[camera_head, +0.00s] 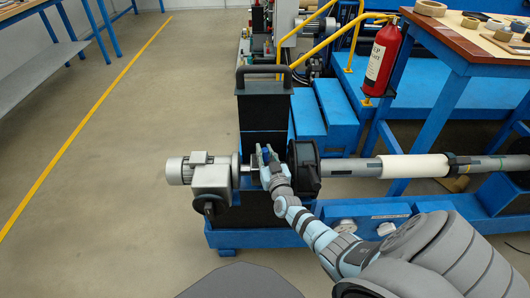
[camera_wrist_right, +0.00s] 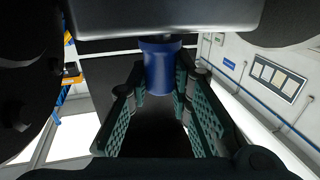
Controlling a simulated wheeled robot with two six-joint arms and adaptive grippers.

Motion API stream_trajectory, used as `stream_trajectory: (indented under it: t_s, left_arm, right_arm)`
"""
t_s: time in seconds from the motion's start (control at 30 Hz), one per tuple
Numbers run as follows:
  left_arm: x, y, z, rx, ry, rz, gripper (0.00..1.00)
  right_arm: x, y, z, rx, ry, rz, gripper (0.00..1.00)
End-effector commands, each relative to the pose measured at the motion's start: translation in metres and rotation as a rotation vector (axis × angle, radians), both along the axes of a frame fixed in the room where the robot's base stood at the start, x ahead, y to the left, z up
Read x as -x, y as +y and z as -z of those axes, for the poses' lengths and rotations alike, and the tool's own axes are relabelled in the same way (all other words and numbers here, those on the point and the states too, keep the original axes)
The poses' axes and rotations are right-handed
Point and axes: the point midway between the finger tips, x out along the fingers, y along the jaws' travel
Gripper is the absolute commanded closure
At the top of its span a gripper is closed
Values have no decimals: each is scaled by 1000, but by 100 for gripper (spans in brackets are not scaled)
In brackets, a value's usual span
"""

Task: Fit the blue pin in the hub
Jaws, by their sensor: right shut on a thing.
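The blue pin (camera_wrist_right: 158,68) is a short blue cylinder with a wider collar at its top, seen upright in the right wrist view. My right gripper (camera_wrist_right: 160,85) is shut on it, one finger on each side. The pin's upper end meets the underside of a grey block (camera_wrist_right: 165,18); I cannot tell whether it enters it. In the head view my right gripper (camera_head: 266,152) is between the grey motor gearbox (camera_head: 210,180) and a black round flange (camera_head: 303,166). I cannot tell which part is the hub. My left gripper is not in view.
A black handled housing (camera_head: 262,105) stands just behind the gripper. A long shaft with a white roll (camera_head: 415,166) runs right from the flange. Blue steps (camera_head: 335,105), yellow rails and a red extinguisher (camera_head: 381,58) stand behind. The floor at left is clear.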

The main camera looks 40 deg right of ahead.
Motion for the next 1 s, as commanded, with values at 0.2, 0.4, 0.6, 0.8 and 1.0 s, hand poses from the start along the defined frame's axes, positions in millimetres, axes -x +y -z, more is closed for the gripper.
stream_trajectory:
  t_s: [0.2,0.4,0.6,0.8,1.0]
  left_arm:
    - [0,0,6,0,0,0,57]
    - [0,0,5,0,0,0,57]
    - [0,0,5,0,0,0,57]
    - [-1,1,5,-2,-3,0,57]
    - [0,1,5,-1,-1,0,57]
  right_arm:
    - [0,0,6,0,0,0,100]
    - [0,0,6,-1,0,0,57]
    - [0,0,6,-1,0,0,57]
    - [13,5,7,-1,0,0,57]
    - [61,25,7,-4,1,-2,57]
